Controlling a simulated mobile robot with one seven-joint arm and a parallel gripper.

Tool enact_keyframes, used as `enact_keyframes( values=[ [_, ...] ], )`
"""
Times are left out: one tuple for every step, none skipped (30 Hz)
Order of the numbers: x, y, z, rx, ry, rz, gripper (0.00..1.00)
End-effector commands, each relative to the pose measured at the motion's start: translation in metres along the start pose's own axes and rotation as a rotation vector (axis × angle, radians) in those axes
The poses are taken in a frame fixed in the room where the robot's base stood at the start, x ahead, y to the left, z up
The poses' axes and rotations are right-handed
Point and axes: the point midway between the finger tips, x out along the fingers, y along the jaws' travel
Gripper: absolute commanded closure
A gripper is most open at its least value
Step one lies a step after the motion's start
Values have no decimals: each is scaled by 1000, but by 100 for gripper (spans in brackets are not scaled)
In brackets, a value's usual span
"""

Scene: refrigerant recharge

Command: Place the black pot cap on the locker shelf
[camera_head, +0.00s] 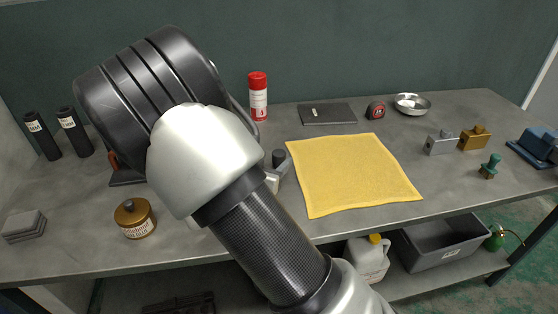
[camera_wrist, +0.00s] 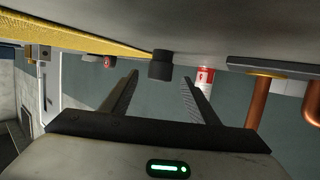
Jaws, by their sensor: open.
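A small black cylindrical cap (camera_wrist: 161,66) stands on the bench, which appears upside down at the top of the wrist view. It looks like the dark cylinder (camera_head: 279,157) beside my arm in the head view. My gripper (camera_wrist: 159,79) is open, with one finger on each side of the cap's line in the picture. The cap appears just beyond the fingertips, and I see no contact. In the head view my arm hides most of the gripper. I cannot make out the locker shelf for certain in either view.
A yellow cloth (camera_head: 354,174) lies right of the cap. A red-and-white can (camera_head: 258,97) stands behind, and a brass pot (camera_head: 135,219) stands at the left. Copper pipes (camera_wrist: 258,101) show at the wrist view's right. A grey bin (camera_head: 447,241) sits on the lower shelf.

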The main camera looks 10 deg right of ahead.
Motion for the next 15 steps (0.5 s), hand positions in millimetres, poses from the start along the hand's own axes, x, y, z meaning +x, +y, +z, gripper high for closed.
enact_keyframes(
  values=[
    [6,1,0,1,1,2,46],
    [10,1,0,1,1,2,46],
    [16,1,-1,1,2,3,46],
    [21,1,-1,1,2,3,46],
    [26,0,-2,1,1,2,46],
    [32,1,-2,0,1,3,46],
    [37,1,-2,0,2,3,46],
    [41,1,-2,0,1,3,46],
    [44,0,-2,0,0,2,46],
    [46,0,-3,0,0,1,46],
    [47,0,-3,-1,0,1,46],
    [48,0,-4,-1,0,0,46],
    [47,0,-4,-1,0,0,46],
    [47,0,-4,-1,0,0,46],
    [47,0,-4,-1,0,0,46]
  ],
)
